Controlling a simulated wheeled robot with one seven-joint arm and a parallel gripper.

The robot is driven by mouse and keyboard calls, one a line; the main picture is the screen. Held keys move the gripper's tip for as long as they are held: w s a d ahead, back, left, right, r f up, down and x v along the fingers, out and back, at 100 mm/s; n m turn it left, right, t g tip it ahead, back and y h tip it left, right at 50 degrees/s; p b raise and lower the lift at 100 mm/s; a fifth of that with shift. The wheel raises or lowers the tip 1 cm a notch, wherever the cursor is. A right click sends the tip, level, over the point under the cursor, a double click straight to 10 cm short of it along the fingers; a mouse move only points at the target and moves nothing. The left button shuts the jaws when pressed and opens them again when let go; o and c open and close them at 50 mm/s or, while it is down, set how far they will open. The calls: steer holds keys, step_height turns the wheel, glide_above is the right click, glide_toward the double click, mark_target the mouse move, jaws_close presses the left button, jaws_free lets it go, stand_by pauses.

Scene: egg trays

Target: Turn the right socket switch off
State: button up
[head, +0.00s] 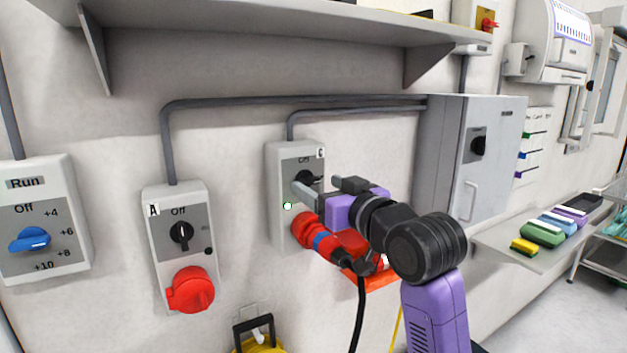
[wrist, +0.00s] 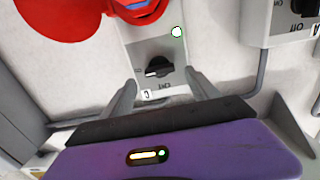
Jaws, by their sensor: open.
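The right socket box (head: 283,160), labelled C, is on the wall with a dark rotary knob (head: 314,179) under the word "Off". Its small green lamp (head: 287,206) is lit. A red plug (head: 308,230) with a black cable sits in its socket. My gripper (head: 302,188) is open in front of the knob and partly hides it. In the wrist view, turned over, my two fingers (wrist: 161,80) stand apart at either side of the knob (wrist: 159,68), whose pointer lies roughly crosswise. Whether they touch it I cannot tell.
The left socket box (head: 160,205), labelled A, has a black knob and a red cover. A blue "Run" dial (head: 31,240) is further left. A grey cabinet (head: 447,150) stands close right of my gripper. A shelf (head: 260,28) runs above.

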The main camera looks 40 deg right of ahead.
mark_target(307, 181)
steer(key=shift+x, duration=1.5)
steer(key=shift+c, duration=0.4)
steer(key=c, duration=1.3)
